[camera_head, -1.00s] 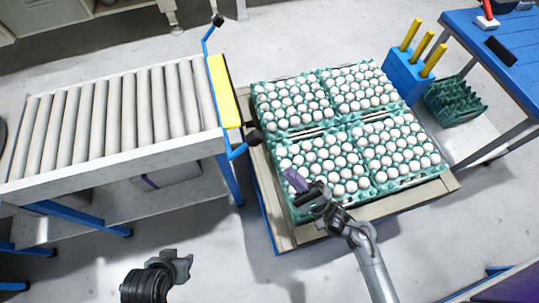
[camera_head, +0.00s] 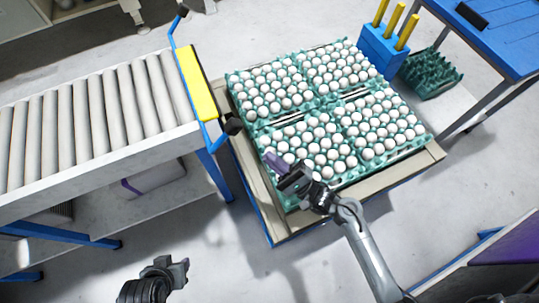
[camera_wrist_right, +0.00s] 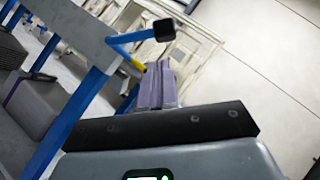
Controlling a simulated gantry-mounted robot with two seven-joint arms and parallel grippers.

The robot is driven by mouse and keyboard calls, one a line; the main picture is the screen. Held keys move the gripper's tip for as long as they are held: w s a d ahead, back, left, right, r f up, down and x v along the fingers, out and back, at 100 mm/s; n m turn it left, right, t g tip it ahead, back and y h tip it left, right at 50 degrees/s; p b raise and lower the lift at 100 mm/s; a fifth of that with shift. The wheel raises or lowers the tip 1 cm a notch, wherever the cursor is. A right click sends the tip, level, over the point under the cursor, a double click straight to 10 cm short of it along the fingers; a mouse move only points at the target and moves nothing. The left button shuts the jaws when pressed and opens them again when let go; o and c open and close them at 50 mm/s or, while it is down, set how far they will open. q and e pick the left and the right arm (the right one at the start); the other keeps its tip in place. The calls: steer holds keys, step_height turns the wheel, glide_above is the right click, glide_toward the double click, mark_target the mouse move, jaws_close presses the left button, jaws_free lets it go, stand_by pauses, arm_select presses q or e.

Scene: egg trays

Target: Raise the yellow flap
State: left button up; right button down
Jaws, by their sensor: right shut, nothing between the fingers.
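The yellow flap (camera_head: 197,82) is a long narrow plate at the right end of the roller conveyor, on a blue frame with black knobs. My right gripper (camera_head: 276,164) has purple fingers and is shut and empty. In the head view it appears over the near-left egg tray, below and right of the flap. In the right wrist view its closed fingers (camera_wrist_right: 157,86) point toward a blue bar with a black knob (camera_wrist_right: 164,30); a small yellow part (camera_wrist_right: 135,63) shows beside them. My left gripper (camera_head: 174,270) is at the bottom left, away from the flap; its fingers are unclear.
Green trays of white eggs (camera_head: 257,122) stand on a pallet (camera_head: 288,223) right of the roller conveyor (camera_head: 90,115). A blue holder with yellow posts (camera_head: 381,52) and a blue table (camera_head: 490,40) are at the upper right. Floor is clear in front.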

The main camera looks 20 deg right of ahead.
steer(key=b+x, duration=0.2)
steer(key=x, duration=0.6)
steer(key=shift+a+r, duration=0.1)
steer(key=shift+a, duration=0.05)
